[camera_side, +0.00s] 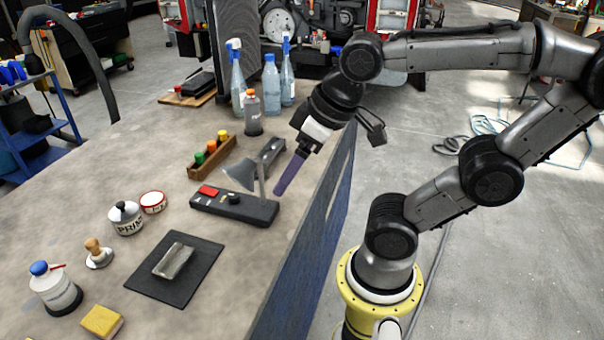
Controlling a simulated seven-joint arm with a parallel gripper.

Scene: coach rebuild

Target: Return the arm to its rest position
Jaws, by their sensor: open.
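My gripper (281,188) points down and to the left over the right edge of the workbench (235,262). Its long purple fingers overlap in this view, and the gap between them is hidden. I see nothing held in them. The fingertips show just right of the black base (255,209) of a small lamp-like stand with a grey shade (240,172). I cannot tell how high the tips are above the bench. My arm reaches up from the yellow base and bends over the bench's right side.
Spray bottles (238,85) and a small orange-capped bottle (252,115) stand at the back. A wooden rack (212,157) holds coloured caps. A metal block (173,261) lies on a black mat (205,268). A primer pot (126,220) and yellow sponge (102,321) stand left. The floor at right is largely open.

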